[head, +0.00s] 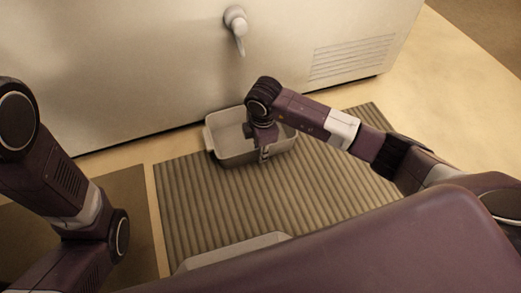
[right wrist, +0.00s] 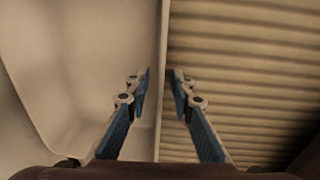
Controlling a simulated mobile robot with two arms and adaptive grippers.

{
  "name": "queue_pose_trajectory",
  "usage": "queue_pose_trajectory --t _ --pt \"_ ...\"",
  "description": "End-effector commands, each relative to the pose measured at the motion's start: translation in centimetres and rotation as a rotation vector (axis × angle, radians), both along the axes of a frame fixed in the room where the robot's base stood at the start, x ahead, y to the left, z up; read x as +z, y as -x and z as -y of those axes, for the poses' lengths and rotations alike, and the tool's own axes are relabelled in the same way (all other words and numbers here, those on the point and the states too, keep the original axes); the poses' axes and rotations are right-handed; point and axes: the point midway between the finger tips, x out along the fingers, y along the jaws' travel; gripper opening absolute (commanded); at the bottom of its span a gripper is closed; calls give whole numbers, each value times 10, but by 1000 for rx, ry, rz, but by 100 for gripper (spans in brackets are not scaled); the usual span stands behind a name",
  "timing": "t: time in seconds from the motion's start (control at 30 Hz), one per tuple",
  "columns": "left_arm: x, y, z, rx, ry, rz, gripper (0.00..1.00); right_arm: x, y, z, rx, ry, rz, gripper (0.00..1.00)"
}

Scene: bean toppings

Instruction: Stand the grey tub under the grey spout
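The grey spout (head: 236,22) sticks out of the front of the pale cabinet, pointing down. The grey tub (head: 228,146) stands upright at the cabinet's foot, partly on the ribbed mat, below the spout. It looks empty, but my right arm hides part of it. My right gripper (head: 265,153) is at the tub's near wall. In the right wrist view, its blue-padded fingers (right wrist: 161,88) straddle the tub's wall (right wrist: 162,40), with a small gap on each side. My left arm shows at the left, but its gripper is out of the picture.
The ribbed mat (head: 200,205) covers the floor in front of the cabinet (head: 130,60). A second pale container (head: 235,250) lies at the mat's near edge, partly hidden by my body. A dark flat mat (head: 130,205) lies to the left. The ribbed mat's middle is clear.

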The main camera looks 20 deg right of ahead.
Motion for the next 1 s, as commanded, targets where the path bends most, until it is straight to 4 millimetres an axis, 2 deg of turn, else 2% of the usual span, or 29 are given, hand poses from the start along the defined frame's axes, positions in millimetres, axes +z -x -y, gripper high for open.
queue_pose_trajectory --t 0.03,0.6,0.73,1.0 --pt "11 0 0 0 0 0 40 12 0 0 0 0 0 22" --pt "79 1 0 0 0 2 40 96 8 1 0 0 1 22" --pt "84 1 0 0 0 2 40 104 9 1 -1 1 -1 22" --pt "84 1 0 0 0 2 40 104 9 1 -1 0 0 22"
